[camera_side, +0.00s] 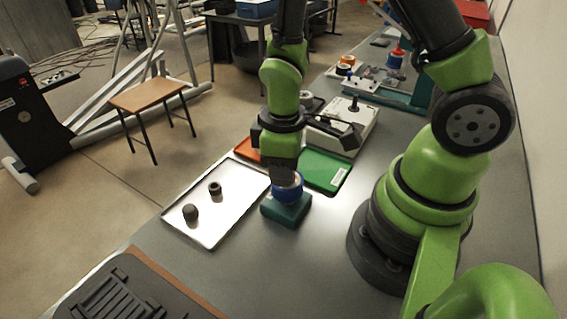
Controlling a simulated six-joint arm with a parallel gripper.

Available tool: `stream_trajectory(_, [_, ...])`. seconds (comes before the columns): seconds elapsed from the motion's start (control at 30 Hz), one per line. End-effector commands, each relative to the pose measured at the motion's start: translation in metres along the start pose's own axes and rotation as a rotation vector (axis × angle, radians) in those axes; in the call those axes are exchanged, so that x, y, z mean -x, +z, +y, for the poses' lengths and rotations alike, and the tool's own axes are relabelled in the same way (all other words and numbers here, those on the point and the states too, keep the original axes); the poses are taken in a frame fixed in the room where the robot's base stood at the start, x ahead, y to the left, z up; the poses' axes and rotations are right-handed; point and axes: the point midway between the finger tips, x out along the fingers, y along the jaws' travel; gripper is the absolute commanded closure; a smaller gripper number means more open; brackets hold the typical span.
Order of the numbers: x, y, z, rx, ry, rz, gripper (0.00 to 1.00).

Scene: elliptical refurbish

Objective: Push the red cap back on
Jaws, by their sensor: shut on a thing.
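My gripper (286,172) points straight down at the top of a round blue part (288,190). The blue part sits upright in a teal block (286,212) on the grey table. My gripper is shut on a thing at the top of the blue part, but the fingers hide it. I cannot make out a red cap there. I cannot tell whether the held thing touches the blue part or is one piece with it.
A silver tray (226,232) left of the block holds a dark ring (215,188) and a dark rounded piece (191,212). A blue part with a red top (396,56) stands farther back.

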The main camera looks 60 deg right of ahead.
Motion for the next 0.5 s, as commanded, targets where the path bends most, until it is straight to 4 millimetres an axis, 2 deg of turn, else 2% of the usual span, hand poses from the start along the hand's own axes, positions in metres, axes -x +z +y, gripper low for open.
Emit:
stream_trajectory(0.27, [-0.0018,0.0001,0.0000,0.000,0.000,0.000,0.92])
stream_trajectory(0.3, [-0.0019,0.0001,0.0000,0.000,0.000,0.000,0.69])
stream_trajectory(0.4, [-0.0019,0.0001,0.0000,0.000,0.000,0.000,0.45])
stream_trajectory(0.43, [-0.0019,0.0001,0.0000,0.000,0.000,0.000,0.41])
stream_trajectory(0.5, [-0.0018,0.0001,0.0000,0.000,0.000,0.000,0.41])
